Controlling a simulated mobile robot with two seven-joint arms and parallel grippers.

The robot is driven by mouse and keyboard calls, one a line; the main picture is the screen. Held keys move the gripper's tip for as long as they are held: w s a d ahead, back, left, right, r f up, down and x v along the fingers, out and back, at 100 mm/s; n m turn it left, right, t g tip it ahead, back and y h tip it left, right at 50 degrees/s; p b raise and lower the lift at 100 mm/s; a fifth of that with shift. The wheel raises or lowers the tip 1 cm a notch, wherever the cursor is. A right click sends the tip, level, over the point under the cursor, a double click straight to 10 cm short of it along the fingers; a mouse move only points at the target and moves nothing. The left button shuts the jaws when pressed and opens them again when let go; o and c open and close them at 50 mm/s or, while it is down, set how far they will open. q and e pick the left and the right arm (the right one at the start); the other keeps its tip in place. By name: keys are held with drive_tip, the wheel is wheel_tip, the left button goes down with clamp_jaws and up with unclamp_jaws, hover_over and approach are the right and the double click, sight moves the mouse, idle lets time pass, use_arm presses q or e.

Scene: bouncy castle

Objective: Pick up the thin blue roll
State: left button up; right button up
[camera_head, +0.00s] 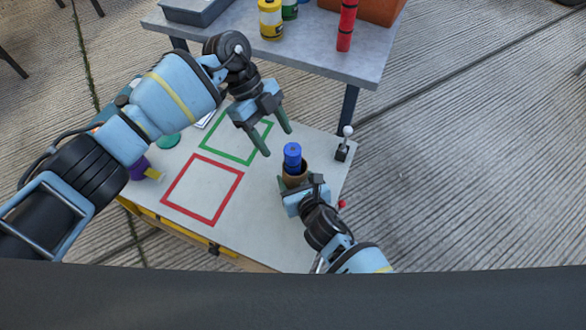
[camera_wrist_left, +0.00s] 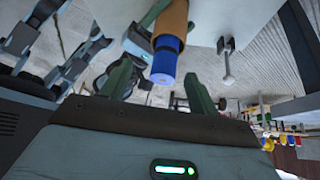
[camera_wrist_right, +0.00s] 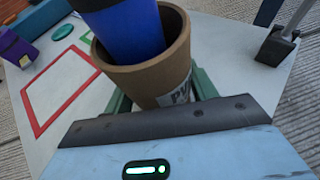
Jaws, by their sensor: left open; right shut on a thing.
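The thin blue roll (camera_head: 292,154) stands in a brown cup (camera_head: 296,181), its top sticking out above the rim. My right gripper (camera_head: 293,184) is shut on the brown cup near the table's right side. In the right wrist view the roll (camera_wrist_right: 133,32) leans inside the cup (camera_wrist_right: 150,78), and a dark band shows on it; its lower end is hidden. My left gripper (camera_head: 278,143) is open and empty, just up and left of the roll. In the left wrist view the roll's blue end (camera_wrist_left: 165,62) appears between the open fingers, apart from them.
The white table (camera_head: 255,215) bears a red square outline (camera_head: 235,187) and a green one (camera_head: 232,157). A small lever (camera_head: 343,145) stands at its right edge. A grey table (camera_head: 300,52) behind holds a red roll (camera_head: 346,25), a yellow bottle (camera_head: 271,20) and an orange box (camera_head: 375,8).

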sight(292, 149)
use_arm(q)
drive_tip(key=d+r+t+y, duration=0.1)
drive_tip(key=s+d+r+m+t+y, duration=0.1)
drive_tip(key=r+y, duration=0.1)
drive_tip(key=d+r+t+y, duration=0.1)
drive_tip(key=r, duration=0.1)
drive_tip(key=shift+s+d+r+m, duration=0.25)
drive_tip(key=shift+m, duration=0.05)
drive_tip(key=shift+s+d+r+t+y, duration=0.1)
drive_tip(key=shift+d+r+t+y, duration=0.05)
drive_tip(key=shift+r+t+y, duration=0.35)
drive_tip(key=shift+f, duration=3.5)
drive_tip(key=shift+s+d+f, duration=0.1)
drive_tip(key=shift+f, duration=1.2)
drive_tip(key=shift+s+d+f, duration=0.1)
drive_tip(key=shift+f, duration=1.2)
clamp_jaws()
